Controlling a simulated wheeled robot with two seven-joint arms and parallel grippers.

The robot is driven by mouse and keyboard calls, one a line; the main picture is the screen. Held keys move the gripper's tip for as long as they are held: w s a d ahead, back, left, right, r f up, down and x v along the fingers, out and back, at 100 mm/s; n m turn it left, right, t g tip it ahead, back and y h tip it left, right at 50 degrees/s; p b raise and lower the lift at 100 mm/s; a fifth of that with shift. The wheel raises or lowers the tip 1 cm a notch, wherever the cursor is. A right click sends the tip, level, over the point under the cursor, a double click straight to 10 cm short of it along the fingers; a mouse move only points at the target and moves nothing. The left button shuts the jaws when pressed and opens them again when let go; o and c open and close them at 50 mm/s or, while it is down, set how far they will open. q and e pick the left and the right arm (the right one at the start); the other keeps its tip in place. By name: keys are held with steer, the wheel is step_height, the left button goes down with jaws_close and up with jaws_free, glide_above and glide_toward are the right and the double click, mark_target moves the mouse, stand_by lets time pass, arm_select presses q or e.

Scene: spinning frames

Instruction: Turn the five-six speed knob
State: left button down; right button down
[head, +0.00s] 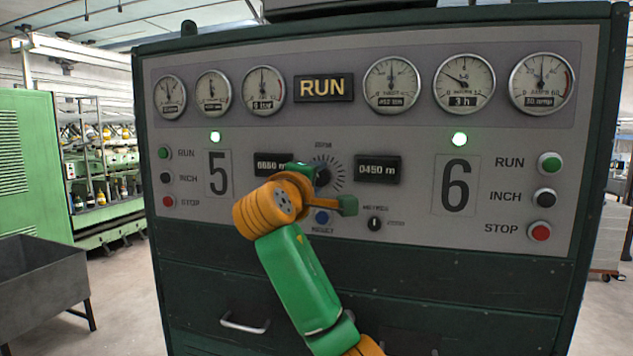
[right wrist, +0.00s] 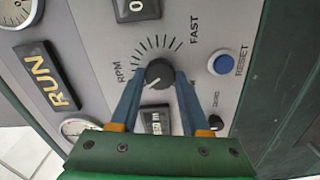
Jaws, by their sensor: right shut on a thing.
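The speed knob (head: 323,176) is a small black dial with tick marks fanned around it, in the middle of the grey panel between the large 5 and 6. In the right wrist view the knob (right wrist: 159,72) sits between the two blue fingers of my right gripper (right wrist: 161,80). A pale pointer line on it aims to the lower left in that view, and "FAST" is printed beside the scale. My right gripper (head: 324,184) is shut on the knob, its wrist partly covering the panel below. My left gripper is not in view.
Run, inch and stop buttons (head: 540,232) stand at both sides. A grey bin (head: 40,285) stands at the left.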

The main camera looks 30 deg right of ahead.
steer(key=shift+r+m, duration=0.15)
steer(key=shift+m, duration=1.05)
steer(key=c, duration=0.7)
jaws_free()
steer(key=shift+c, duration=0.2)
steer(key=o, duration=0.4)
steer(key=shift+c, duration=0.2)
steer(key=shift+d, duration=0.1)
